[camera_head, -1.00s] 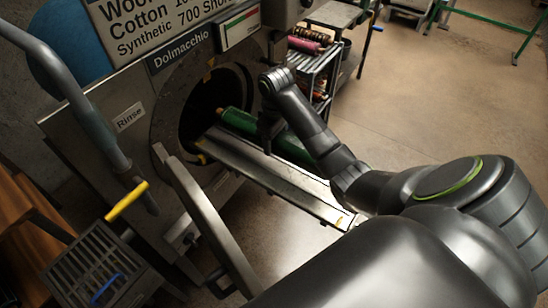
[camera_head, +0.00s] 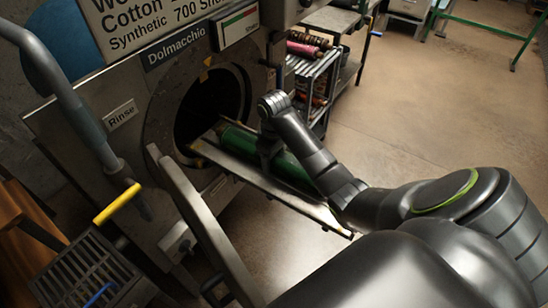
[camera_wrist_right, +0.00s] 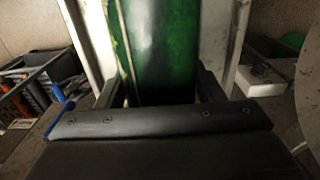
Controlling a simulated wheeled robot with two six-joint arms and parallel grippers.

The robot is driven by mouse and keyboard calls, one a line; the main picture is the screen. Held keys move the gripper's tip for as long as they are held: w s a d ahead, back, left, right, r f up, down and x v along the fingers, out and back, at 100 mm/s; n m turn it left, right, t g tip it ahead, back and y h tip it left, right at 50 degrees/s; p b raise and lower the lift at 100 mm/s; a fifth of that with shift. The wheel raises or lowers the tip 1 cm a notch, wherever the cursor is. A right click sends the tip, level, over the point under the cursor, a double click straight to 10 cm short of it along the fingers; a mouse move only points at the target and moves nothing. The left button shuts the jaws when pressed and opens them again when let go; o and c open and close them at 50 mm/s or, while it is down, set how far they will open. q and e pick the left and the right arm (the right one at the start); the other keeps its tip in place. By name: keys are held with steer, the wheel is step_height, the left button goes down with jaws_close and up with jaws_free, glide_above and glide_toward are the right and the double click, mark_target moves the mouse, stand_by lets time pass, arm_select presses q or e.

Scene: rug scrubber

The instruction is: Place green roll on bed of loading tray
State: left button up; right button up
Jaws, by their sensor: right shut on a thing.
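The green roll (camera_head: 238,141) lies lengthwise along the loading tray (camera_head: 262,187), over its bed, in the head view. Its far end is by the machine's round opening, and my arm hides part of its near length. I cannot tell whether it rests on the bed. My right gripper (camera_head: 268,152) points down and is shut on the roll around its middle. In the right wrist view the roll (camera_wrist_right: 158,45) fills the space between the fingers. My left gripper is not in view.
The washing machine's round opening (camera_head: 205,105) is at the tray's far end. Its open door (camera_head: 205,215) stands left of the tray. A rack with several rolls (camera_head: 308,70) stands behind. A slatted crate (camera_head: 85,270) is at lower left. Floor at right is clear.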

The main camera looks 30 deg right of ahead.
steer(key=shift+w+f, duration=0.1)
steer(key=o, duration=1.7)
steer(key=shift+o, duration=0.2)
steer(key=shift+r, duration=0.35)
step_height(320, 180, up, 3)
steer(key=shift+r, duration=0.1)
step_height(320, 180, up, 7)
steer(key=p, duration=0.6)
steer(key=shift+p, duration=0.4)
steer(key=shift+r+p, duration=0.75)
steer(key=shift+p, duration=0.1)
steer(key=shift+f, duration=0.1)
